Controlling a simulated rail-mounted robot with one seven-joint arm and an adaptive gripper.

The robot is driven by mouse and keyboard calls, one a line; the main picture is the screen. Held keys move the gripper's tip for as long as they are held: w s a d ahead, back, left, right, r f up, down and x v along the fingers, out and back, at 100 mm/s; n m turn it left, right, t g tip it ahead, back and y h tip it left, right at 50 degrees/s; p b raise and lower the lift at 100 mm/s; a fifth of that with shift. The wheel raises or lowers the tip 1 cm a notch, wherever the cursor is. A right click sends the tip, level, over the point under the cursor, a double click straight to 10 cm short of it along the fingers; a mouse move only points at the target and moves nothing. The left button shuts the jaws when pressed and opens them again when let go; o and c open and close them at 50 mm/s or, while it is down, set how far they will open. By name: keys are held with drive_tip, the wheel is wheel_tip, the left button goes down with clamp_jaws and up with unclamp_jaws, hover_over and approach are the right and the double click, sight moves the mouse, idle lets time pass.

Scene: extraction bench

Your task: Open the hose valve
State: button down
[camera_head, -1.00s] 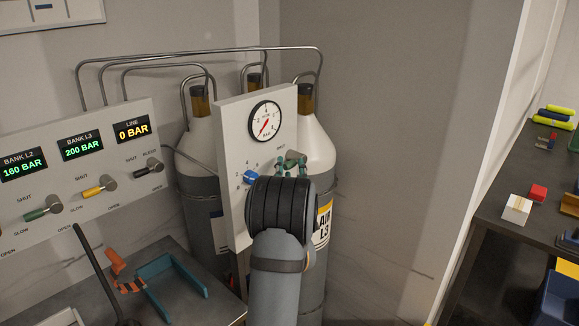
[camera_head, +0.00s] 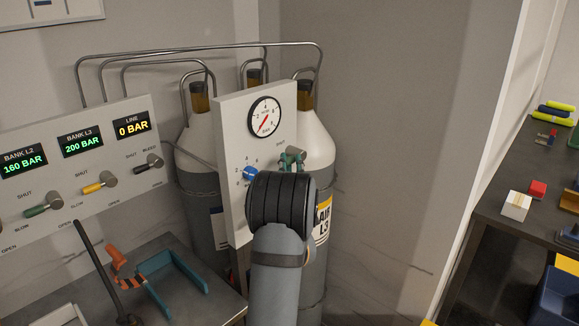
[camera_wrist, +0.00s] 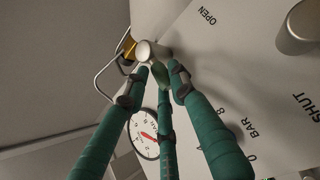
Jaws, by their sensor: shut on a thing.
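The pale regulator panel (camera_head: 229,135) stands in front of the gas cylinders. It carries a round gauge (camera_head: 265,117) with a red needle and a blue knob (camera_head: 250,173). My gripper (camera_head: 292,158) is at the panel's right side, below a SHUT label, and my black wrist hides part of this area. In the wrist view its teal fingers (camera_wrist: 163,70) close together around the green lever of the hose valve (camera_wrist: 160,78), next to a round metal end (camera_wrist: 145,50). Most of the lever is hidden by the fingers. OPEN and SHUT labels show on the panel.
The bank panel (camera_head: 70,190) at left has green, yellow and dark levers; its LINE display (camera_head: 132,128) reads 0 BAR. Below lie an orange-handled tool (camera_head: 122,268) and a teal bracket (camera_head: 175,285). A grey metal cylinder (camera_wrist: 300,25) is close in the wrist view.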

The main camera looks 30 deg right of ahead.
drive_tip(key=shift+a+f, duration=0.2)
drive_tip(key=shift+f, duration=0.05)
drive_tip(key=w+d+f+n+t+y+b, duration=0.1)
drive_tip(key=d+f+n+t+y+b, duration=0.1)
drive_tip(key=n+y+b, duration=0.9)
drive_tip(key=w+d+f+n+t+y+b, duration=0.1)
drive_tip(key=d+f+n+t+y+b, duration=0.2)
drive_tip(key=n+y+b, duration=0.8)
drive_tip(key=d+n+b, duration=0.1)
drive_tip(key=n+b, duration=0.5)
drive_tip(key=n, duration=0.3)
drive_tip(key=shift+w+f+y, duration=0.15)
drive_tip(key=shift+f+y, duration=0.1)
drive_tip(key=shift+y, duration=0.05)
drive_tip(key=shift+d+r, duration=0.1)
drive_tip(key=shift+d, duration=0.05)
